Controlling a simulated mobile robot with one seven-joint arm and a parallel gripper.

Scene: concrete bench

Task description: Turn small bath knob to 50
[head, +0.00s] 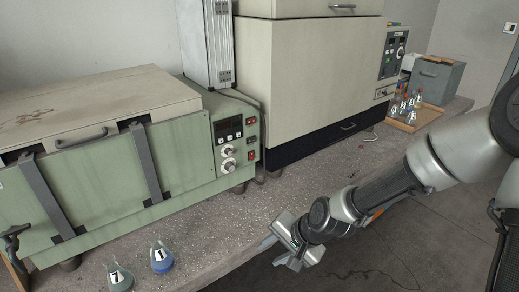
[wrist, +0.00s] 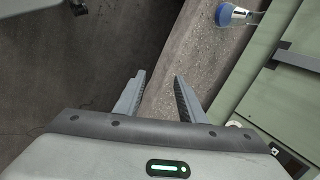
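A green bath (head: 110,170) with a beige lid stands at the left of the bench. Its control panel has a display (head: 228,129) and two pale round knobs, an upper knob (head: 228,151) and a lower knob (head: 229,166). I cannot read their settings or tell which one is the small bath knob. My gripper (head: 283,246) is at the bench's front edge, right of and below the panel, apart from the knobs. In the wrist view my gripper (wrist: 158,86) has its fingers apart with nothing between them. The bath's green side (wrist: 275,95) shows at the right there.
Two labelled flasks, one grey-green (head: 118,278) and one blue (head: 161,257), stand on the bench in front of the bath. A large beige cabinet (head: 310,75) is right of the bath. A tray (head: 426,116) with several flasks sits farther right. The bench before the panel is clear.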

